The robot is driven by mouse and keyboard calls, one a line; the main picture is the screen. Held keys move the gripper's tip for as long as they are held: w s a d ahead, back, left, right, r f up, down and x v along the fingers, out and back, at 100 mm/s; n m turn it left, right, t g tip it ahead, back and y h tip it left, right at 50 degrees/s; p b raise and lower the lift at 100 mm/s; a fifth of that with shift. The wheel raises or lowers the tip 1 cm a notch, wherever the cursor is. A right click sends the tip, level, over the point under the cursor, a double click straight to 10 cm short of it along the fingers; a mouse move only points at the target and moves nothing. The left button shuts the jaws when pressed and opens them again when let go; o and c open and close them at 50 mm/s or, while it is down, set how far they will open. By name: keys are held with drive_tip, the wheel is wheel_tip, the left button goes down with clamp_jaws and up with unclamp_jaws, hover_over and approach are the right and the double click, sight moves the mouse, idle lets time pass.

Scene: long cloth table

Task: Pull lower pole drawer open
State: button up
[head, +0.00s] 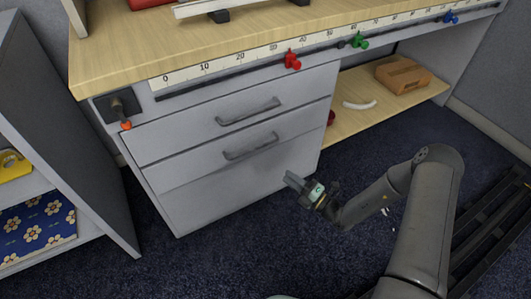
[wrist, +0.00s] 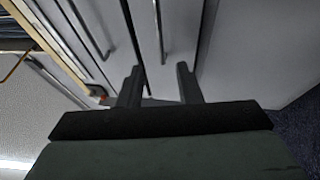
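The lower drawer (head: 190,165) is in the grey cabinet under the desk, and its front looks flush. Its dark pole handle (head: 250,147) runs across the front; in the wrist view this handle (wrist: 162,30) runs up the picture, lined up between the fingers. My gripper (head: 290,181) is low in front of the cabinet, right of and below the lower handle in the head view. In the wrist view my gripper (wrist: 158,69) has its two fingers apart with nothing held between them. The exact gap to the handle cannot be told.
The upper drawer (head: 160,143) has a similar handle (head: 248,110) just above. A ruler rail with red (head: 292,60), green (head: 359,41) and blue (head: 451,18) knobs runs along the desk edge. A shelf (head: 350,122) stands right of the drawers.

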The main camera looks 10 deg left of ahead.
sight(252, 150)
drive_tip(key=b+x, duration=0.2)
drive_tip(key=x, duration=0.6)
drive_tip(key=b+x, duration=0.1)
drive_tip(key=x, duration=0.8)
drive_tip(key=shift+s+a+r+b, duration=0.15)
drive_tip(key=shift+s+a+b, duration=0.05)
drive_tip(key=shift+b, duration=0.15)
drive_tip(key=shift+c, duration=0.3)
clamp_jaws()
